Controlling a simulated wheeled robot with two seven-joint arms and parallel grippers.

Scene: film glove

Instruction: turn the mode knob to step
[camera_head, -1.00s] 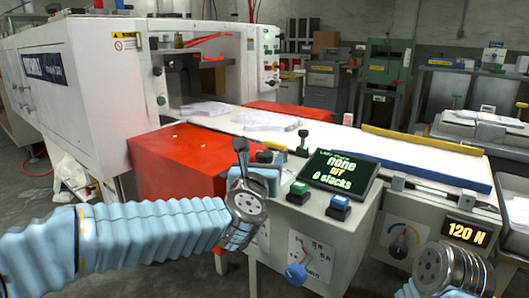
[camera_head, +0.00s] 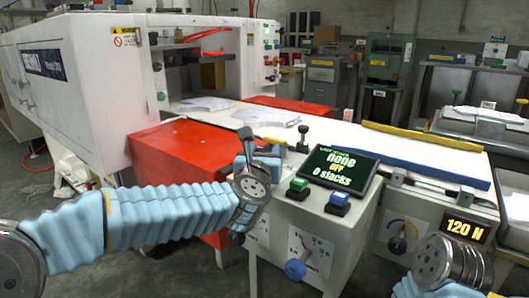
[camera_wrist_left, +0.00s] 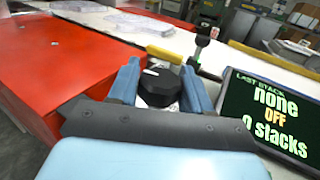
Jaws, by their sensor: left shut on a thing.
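A black knob (camera_wrist_left: 161,86) with a white mark on its top stands on the control panel left of the dark screen; I take it for the mode knob. My left gripper (camera_wrist_left: 160,92) has its two blue fingers on either side of it and is shut on it. In the head view my left gripper (camera_head: 264,153) is over the panel's back left corner, and the knob is mostly hidden there. The screen (camera_head: 339,168) reads "none", "OFF", "0 stacks". My right arm shows at the lower right, but its fingers are out of view.
Green (camera_head: 298,187) and blue (camera_head: 337,204) buttons sit before the screen. A black-topped lever (camera_head: 302,138) stands behind it. A blue-handled switch (camera_head: 295,268) and a dial (camera_head: 398,243) are on the front faces. A red table (camera_head: 180,150) is close on the left.

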